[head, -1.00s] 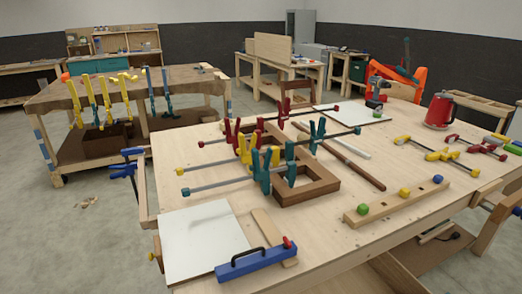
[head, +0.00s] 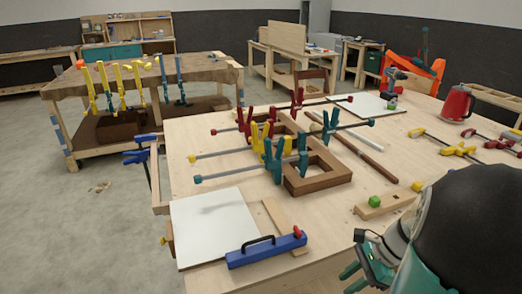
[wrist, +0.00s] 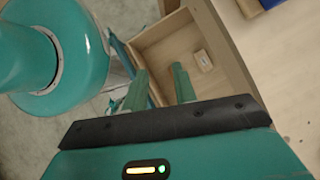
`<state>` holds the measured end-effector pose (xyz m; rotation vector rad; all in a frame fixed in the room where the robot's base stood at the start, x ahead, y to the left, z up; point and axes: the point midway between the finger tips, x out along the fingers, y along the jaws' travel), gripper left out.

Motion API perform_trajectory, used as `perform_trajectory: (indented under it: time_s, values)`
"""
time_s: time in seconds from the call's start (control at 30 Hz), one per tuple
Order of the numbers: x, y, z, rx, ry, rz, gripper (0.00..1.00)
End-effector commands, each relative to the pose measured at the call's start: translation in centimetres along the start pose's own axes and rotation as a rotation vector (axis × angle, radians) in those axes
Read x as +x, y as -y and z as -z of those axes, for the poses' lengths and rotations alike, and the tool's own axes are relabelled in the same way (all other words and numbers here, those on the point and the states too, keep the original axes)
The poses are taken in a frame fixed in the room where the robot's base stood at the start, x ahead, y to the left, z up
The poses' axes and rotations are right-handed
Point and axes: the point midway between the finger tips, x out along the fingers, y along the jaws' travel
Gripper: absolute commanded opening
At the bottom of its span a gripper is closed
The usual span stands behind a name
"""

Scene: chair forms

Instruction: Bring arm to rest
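My gripper (head: 352,278) is at the lower right of the head view, beside the near edge of the workbench, with my black and teal arm links covering the bench's right part. In the wrist view its two teal fingers (wrist: 160,84) stand apart with nothing between them. Below them is an open wooden drawer or box (wrist: 222,45) with a small pale block (wrist: 203,60) inside. My fingers do not appear to touch the block; their exact height above the box cannot be told.
The workbench (head: 330,225) carries a clamped wooden chair frame (head: 318,180), a white board (head: 215,225), a blue tool (head: 265,250), a wooden strip with a green knob (head: 375,201), a drill (head: 393,85) and a red kettle (head: 457,103). Floor on the left is mostly clear.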

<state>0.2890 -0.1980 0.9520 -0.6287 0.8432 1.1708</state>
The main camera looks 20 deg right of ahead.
Motion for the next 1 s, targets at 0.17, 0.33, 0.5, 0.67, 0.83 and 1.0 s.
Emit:
perform_trajectory:
  time_s: [0.17, 0.33, 0.5, 0.67, 0.83, 1.0]
  values:
    - [-0.4, 0.1, -6.8, -0.444, -0.177, -0.05, 0.28]
    - [-0.8, -0.8, -12.4, -0.864, -0.332, -0.085, 0.28]
    - [-1.3, -2.3, -17.6, -1.284, -0.484, -0.104, 0.28]
    - [-2.0, -4.2, -21.7, -1.65, -0.621, -0.103, 0.28]
    - [-2.5, -5.5, -24.1, -1.883, -0.718, -0.091, 0.28]
    - [-2.6, -5.8, -24.5, -1.933, -0.74, -0.091, 0.28]
